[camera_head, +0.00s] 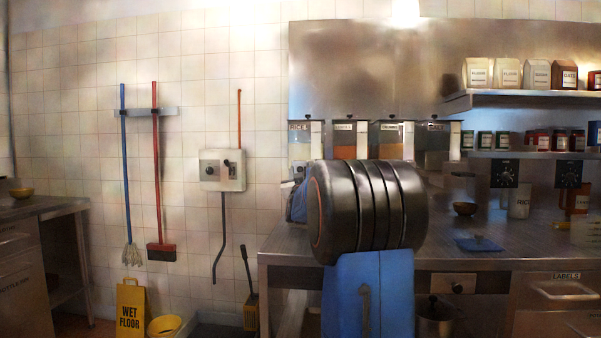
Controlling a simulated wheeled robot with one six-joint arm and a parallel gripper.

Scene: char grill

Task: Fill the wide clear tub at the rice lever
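The rice dispenser (300,141) is the leftmost of several clear-fronted bins on the steel back wall, labelled RICE, with pale contents. Its lower part and any lever are mostly hidden behind my dark arm link. A faint see-through container (587,231) stands on the counter at the right edge; I cannot tell whether it is the wide clear tub. My gripper cannot be made out; my arm's large dark and blue links fill the middle of the view and cover the counter below the dispensers.
Shelves of jars and bags hang above. A yellow wet-floor sign (130,308) and bucket (164,327) stand on the floor at left.

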